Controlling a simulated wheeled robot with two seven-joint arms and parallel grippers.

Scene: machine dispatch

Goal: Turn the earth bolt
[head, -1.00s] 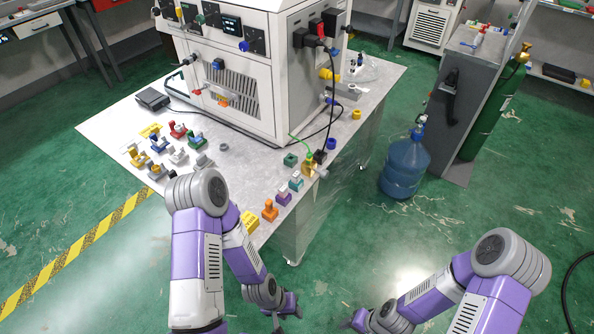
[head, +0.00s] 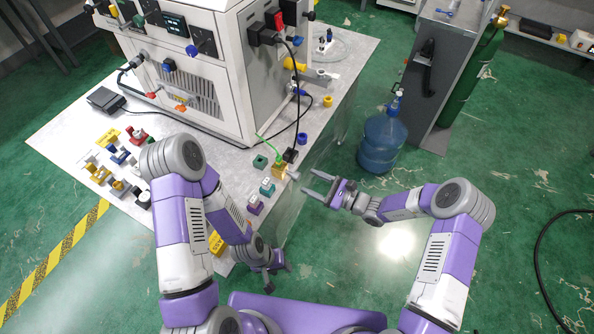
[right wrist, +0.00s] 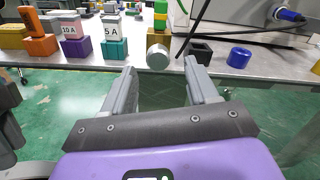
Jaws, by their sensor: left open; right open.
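The earth bolt appears to be the silver round head (head: 293,175) at the table's right edge, beside a small yellow block (head: 279,170) where a green wire ends. In the right wrist view the silver head (right wrist: 158,57) faces me at the table edge, just beyond and between the fingertips. My right gripper (head: 308,184) is open and empty, pointing at the bolt with a small gap. Its two fingers also show in the right wrist view (right wrist: 160,78). My left gripper (head: 278,279) is open and empty, low in front of the table, away from the bolt.
The white machine (head: 205,85) stands on the table. Teal (right wrist: 115,48) and purple (right wrist: 77,47) fuse blocks sit left of the bolt. A black socket (right wrist: 201,52) and blue cap (right wrist: 239,57) sit right. A blue water bottle (head: 382,142) stands on the floor beyond my right gripper.

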